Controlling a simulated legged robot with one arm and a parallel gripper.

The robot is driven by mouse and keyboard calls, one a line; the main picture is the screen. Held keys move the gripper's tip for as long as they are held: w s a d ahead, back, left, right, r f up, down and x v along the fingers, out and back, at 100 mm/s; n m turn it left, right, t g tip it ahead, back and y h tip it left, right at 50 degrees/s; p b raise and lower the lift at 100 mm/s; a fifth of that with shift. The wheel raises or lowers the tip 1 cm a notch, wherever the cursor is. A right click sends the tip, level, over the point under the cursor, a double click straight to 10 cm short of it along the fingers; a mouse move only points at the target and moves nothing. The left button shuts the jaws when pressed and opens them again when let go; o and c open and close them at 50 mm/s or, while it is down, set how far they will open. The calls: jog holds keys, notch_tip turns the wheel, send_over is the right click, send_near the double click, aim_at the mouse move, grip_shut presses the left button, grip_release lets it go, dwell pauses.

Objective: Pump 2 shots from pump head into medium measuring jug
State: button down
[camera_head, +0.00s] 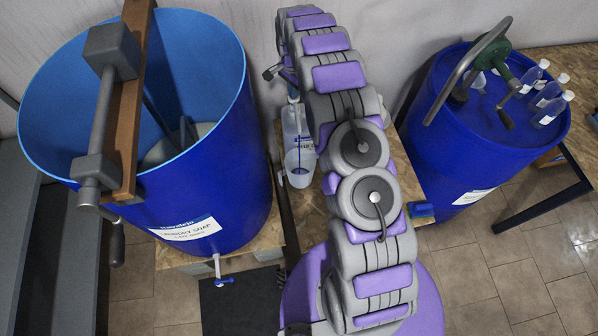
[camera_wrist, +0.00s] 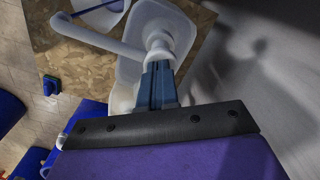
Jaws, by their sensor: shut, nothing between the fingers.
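The white pump head (camera_wrist: 160,45) is in the wrist view, with its spout (camera_wrist: 100,35) reaching left toward a clear jug (camera_wrist: 96,14) at the top edge. It sits on a translucent bottle (camera_wrist: 185,28). My gripper (camera_wrist: 157,74) is shut, with its fingertips right at the pump head; whether they touch it I cannot tell. In the head view the clear jug (camera_head: 299,168) stands on a wooden board, with something blue at its rim, just in front of the bottle (camera_head: 294,122). My arm hides the bottle's right side and most of the gripper there.
A large open blue drum (camera_head: 205,120) with a crank stands left. A closed blue drum (camera_head: 430,140) with a hand pump (camera_head: 480,65) and several small bottles (camera_head: 545,100) stands right. The particle board (camera_head: 405,185) lies between them. A wall (camera_wrist: 275,60) rises close behind.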

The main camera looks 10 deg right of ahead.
jog(key=shift+f, duration=0.45)
jog(key=shift+r, duration=0.1)
jog(key=shift+d+r+p, duration=0.1)
jog(key=shift+r+p, duration=0.4)
jog(key=shift+r, duration=2.35)
jog(key=shift+f, duration=0.2)
